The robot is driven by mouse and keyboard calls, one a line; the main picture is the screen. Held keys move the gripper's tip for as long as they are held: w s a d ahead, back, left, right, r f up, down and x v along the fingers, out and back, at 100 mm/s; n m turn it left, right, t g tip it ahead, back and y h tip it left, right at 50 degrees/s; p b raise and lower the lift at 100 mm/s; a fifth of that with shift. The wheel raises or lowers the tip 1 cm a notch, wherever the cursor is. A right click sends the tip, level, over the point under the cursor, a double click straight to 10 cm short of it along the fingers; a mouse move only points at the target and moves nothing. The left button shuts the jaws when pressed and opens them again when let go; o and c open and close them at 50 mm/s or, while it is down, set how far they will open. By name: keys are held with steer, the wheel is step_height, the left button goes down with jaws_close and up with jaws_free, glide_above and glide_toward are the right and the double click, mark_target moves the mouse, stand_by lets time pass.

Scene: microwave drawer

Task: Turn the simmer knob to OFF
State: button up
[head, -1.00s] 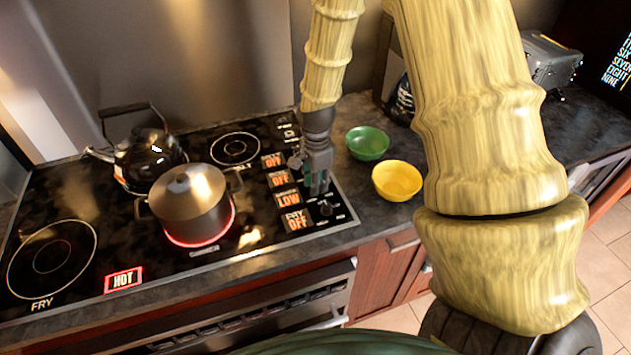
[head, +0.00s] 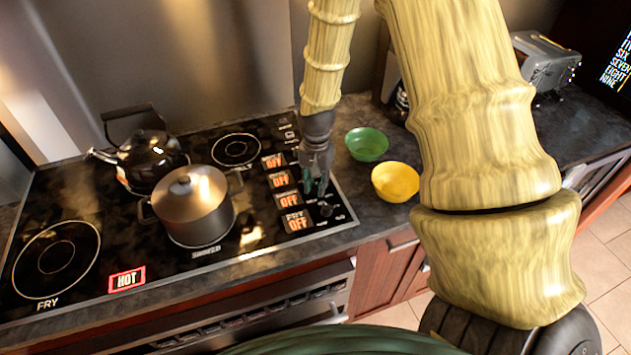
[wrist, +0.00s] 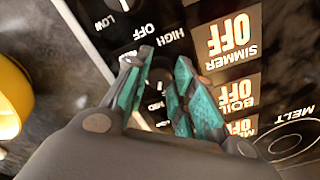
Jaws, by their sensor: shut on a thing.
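The simmer knob (wrist: 159,88) is a dark knob on the right-hand control strip of the black cooktop (head: 75,210). In the wrist view my gripper (wrist: 158,82) has its teal-padded fingers closed on either side of it; in the head view the fingers (head: 316,186) hide it. The simmer display (wrist: 232,40) reads OFF, upside down in the wrist view; it also reads OFF in the head view (head: 289,200). The grey lidded pot (head: 190,205) stands on the cooktop with no red glow under it.
The other burner displays also read OFF. A HOT sign (head: 127,279) glows at the front left. A black kettle (head: 148,158) stands behind the pot. A green bowl (head: 367,143) and a yellow bowl (head: 396,181) sit on the counter to the right of my gripper.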

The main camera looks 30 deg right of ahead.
mark_target(315, 185)
steer(key=n, duration=0.4)
steer(key=shift+w+d+r+n+p, duration=0.1)
steer(key=shift+w+r+n+p, duration=0.1)
steer(key=shift+w+n+p, duration=0.15)
stand_by(0.4)
steer(key=o, duration=0.9)
steer(key=shift+s, duration=0.1)
steer(key=shift+o, duration=0.7)
steer(key=shift+s+f, duration=0.1)
step_height(315, 185, up, 12)
steer(key=shift+f+n, duration=0.1)
steer(key=shift+n, duration=0.15)
